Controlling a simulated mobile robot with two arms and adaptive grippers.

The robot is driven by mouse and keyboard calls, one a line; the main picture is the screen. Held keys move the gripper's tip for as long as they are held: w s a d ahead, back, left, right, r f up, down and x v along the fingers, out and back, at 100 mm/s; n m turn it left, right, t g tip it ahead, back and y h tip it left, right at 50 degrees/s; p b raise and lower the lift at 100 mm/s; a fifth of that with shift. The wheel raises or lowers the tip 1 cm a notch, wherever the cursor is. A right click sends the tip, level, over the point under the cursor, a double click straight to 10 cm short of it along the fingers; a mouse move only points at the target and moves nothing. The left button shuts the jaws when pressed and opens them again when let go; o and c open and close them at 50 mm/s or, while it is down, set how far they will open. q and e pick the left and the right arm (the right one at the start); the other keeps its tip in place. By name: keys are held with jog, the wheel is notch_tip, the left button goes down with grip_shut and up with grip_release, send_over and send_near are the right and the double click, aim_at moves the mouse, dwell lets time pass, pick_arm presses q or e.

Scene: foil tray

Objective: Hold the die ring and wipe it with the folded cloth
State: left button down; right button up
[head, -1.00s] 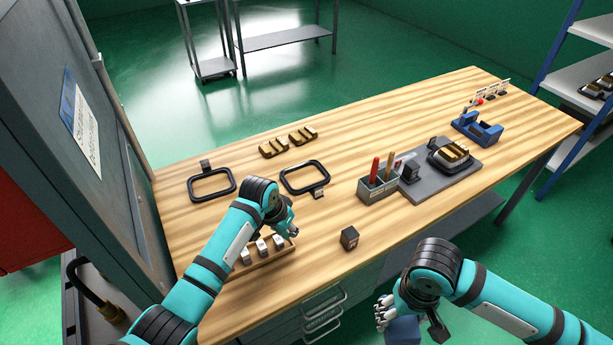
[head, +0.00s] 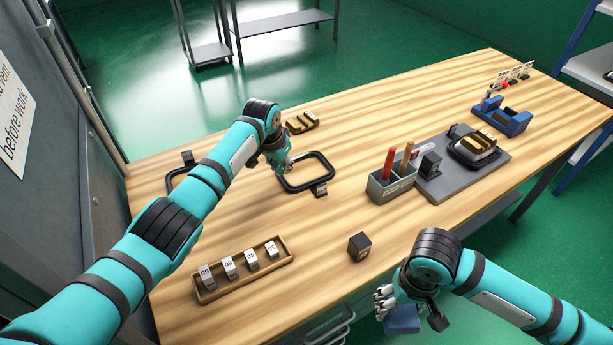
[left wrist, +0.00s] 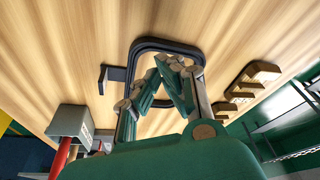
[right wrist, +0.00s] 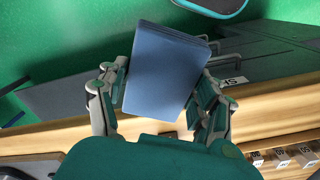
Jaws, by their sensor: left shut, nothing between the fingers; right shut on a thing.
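A black rounded ring frame (head: 303,188) with a small tag lies flat on the bench; it also shows in the left wrist view (left wrist: 165,43). A second, similar ring (head: 172,178) lies further left, partly hidden by my left arm. I cannot tell which is the die ring. My left gripper (head: 283,170) is at the near ring's left side, its fingers together and empty; touching or apart is unclear. My right gripper (right wrist: 158,90) is shut on the folded blue cloth (right wrist: 165,70), held off the bench's front edge; the cloth also shows in the head view (head: 403,321).
A wooden rack (head: 240,280) with numbered blocks and a dark cube (head: 359,247) are near the front edge. A grey tool holder (head: 388,188), grey mat (head: 450,190) and blue cradle (head: 513,123) stand right.

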aim_at(286, 182)
pick_arm(q)
jog(key=x, duration=0.1)
jog(key=b+x, duration=0.2)
jog(key=shift+s+a+f, duration=0.1)
jog(key=shift+a+f, duration=0.1)
jog(key=shift+f, duration=0.2)
pick_arm(e)
jog(key=f, duration=0.3)
jog(key=shift+w+f, duration=0.2)
jog(key=shift+w, duration=0.1)
pick_arm(q)
jog(key=shift+r, duration=0.1)
jog(key=shift+s+r, duration=0.1)
jog(key=shift+s, duration=0.05)
pick_arm(e)
jog(key=shift+s+r, duration=0.15)
pick_arm(q)
jog(key=shift+f+b, duration=0.6)
jog(key=shift+f, duration=0.2)
pick_arm(e)
jog(key=shift+f, duration=0.5)
pick_arm(q)
jog(key=shift+r, duration=0.15)
pick_arm(e)
jog(key=shift+r, duration=0.1)
